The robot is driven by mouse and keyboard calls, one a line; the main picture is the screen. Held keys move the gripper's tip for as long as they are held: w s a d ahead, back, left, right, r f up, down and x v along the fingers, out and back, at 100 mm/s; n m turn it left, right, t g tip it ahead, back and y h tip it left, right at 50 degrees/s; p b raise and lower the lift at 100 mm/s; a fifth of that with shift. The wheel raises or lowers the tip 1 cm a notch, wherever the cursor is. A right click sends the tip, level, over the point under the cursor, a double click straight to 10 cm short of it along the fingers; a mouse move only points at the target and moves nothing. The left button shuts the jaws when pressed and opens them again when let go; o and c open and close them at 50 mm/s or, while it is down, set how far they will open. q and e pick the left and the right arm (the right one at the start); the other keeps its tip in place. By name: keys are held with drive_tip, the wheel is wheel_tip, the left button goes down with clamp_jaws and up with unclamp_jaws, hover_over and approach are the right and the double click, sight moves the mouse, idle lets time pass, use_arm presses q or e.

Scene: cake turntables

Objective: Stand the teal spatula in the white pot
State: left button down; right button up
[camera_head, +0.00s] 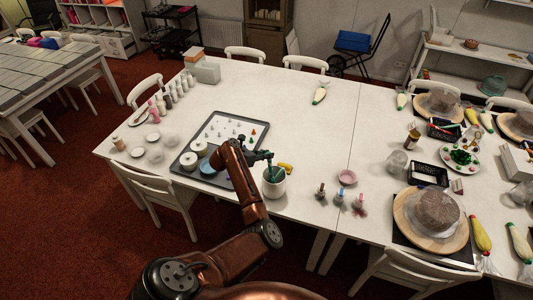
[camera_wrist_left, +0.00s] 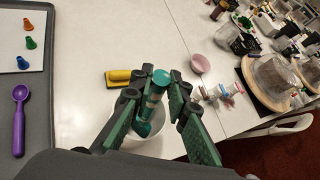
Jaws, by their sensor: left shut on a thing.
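My left gripper (camera_head: 266,158) is over the white pot (camera_head: 275,188) near the table's front edge. It is shut on the teal spatula (camera_wrist_left: 151,102), whose rounded end shows between the fingers in the left wrist view (camera_wrist_left: 162,82). The spatula points down into the mouth of the pot, and a teal part shows at the pot's opening in the head view. The pot also shows in the left wrist view (camera_wrist_left: 158,145), partly behind the fingers. Whether the spatula touches the pot's bottom is hidden. My right gripper is in neither view.
A yellow object (camera_wrist_left: 118,78) lies beside the pot. A grey tray (camera_head: 222,118) with small coloured pieces is to the left, with a purple scoop (camera_wrist_left: 19,120) on it. A pink bowl (camera_head: 347,177) and small bottles (camera_head: 340,195) stand to the right.

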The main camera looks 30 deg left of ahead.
use_arm(q)
drive_tip(key=c, duration=1.9)
unclamp_jaws()
drive_tip(key=shift+c, duration=0.2)
drive_tip(key=shift+o, duration=0.9)
drive_tip(key=v, duration=1.2)
drive_tip(key=shift+f, duration=0.1)
